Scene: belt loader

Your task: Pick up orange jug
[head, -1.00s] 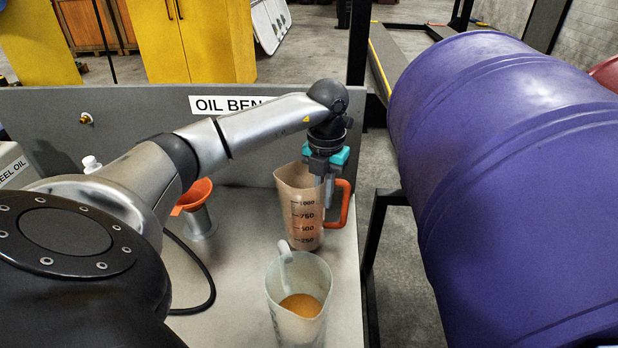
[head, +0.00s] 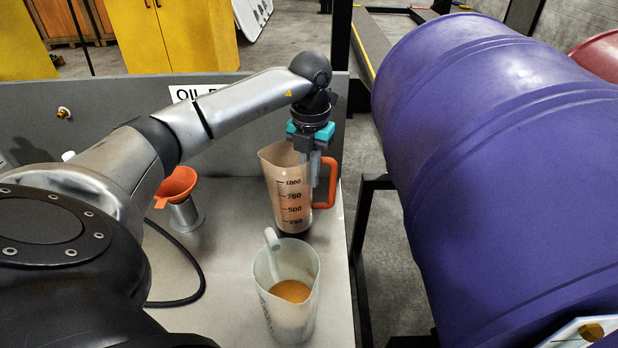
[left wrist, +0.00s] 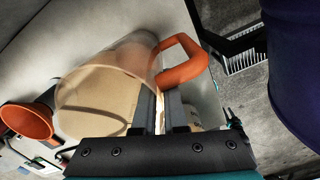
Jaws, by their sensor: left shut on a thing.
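The orange jug (head: 288,196) is a clear measuring jug with an orange handle and printed scale. It stands upright at the right rear of the grey bench (head: 228,268) in the head view. My left gripper (head: 314,178) comes down from above and is shut on it, at its right side by the handle. In the left wrist view the jug (left wrist: 95,100) lies beyond the fingers (left wrist: 158,112), with the orange handle close to them. The exact contact is hidden. I cannot tell if its base touches the bench. My right gripper is out of view.
A second jug (head: 267,320) with a pale handle and amber liquid stands just in front. An orange funnel (head: 178,186) sits to the left, near a black hose (head: 197,272). A large purple drum (head: 480,150) lies right of the bench edge. A grey panel (head: 100,130) backs the bench.

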